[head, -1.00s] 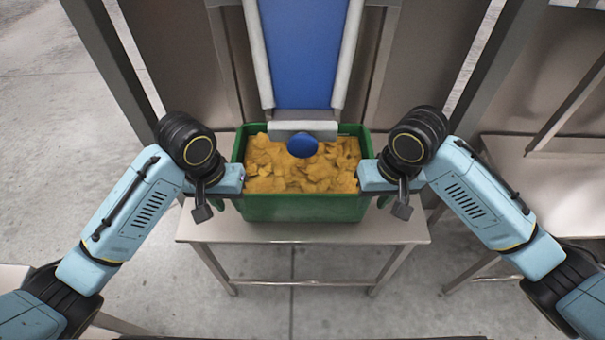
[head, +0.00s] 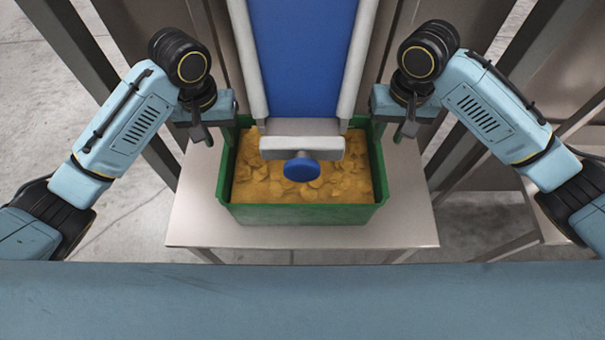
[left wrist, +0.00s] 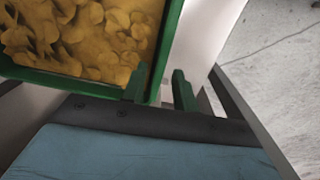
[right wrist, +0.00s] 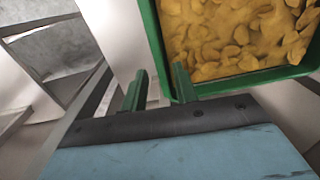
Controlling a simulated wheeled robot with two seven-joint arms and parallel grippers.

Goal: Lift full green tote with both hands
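The green tote (head: 305,213) stands on a metal bench, filled with yellow-brown chips (head: 330,187). Its far part is hidden under the chute end. My left gripper (head: 228,120) is at the tote's far left side. In the left wrist view its green fingers (left wrist: 160,90) are apart, one over the chips side of the tote wall (left wrist: 168,35) and one outside. My right gripper (head: 383,118) is at the far right side. In the right wrist view its fingers (right wrist: 160,87) are also apart, near the tote wall (right wrist: 152,35). I cannot tell whether either touches the wall.
A blue chute (head: 308,60) with pale side rails ends above the tote, with a white bracket and a blue knob (head: 301,169) over the chips. The bench (head: 195,215) has bare surface left, right and in front. Dark metal posts stand on both sides.

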